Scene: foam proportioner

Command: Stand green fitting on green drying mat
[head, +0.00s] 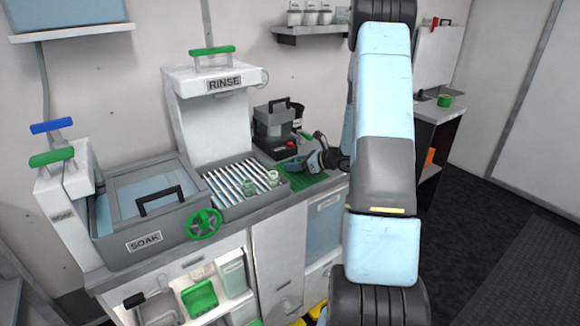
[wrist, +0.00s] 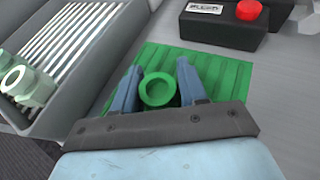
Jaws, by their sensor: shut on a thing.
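The green fitting (wrist: 157,91) is a round, hollow piece, seen open end up in the wrist view. My gripper (wrist: 160,76) is shut on it, with a blue finger on each side. The fitting is over the green drying mat (wrist: 222,75), which is ribbed and lies on the grey counter. I cannot tell whether the fitting's base touches the mat. In the head view my gripper (head: 320,158) is over the mat (head: 303,181), and my arm hides part of that area.
A rinse tray (head: 229,202) with a slatted rack and pale green fittings (head: 273,178) stands left of the mat. A dark machine with a red button (wrist: 249,10) stands behind the mat. The soak basin (head: 143,239) is further left. Bare mat shows on the right.

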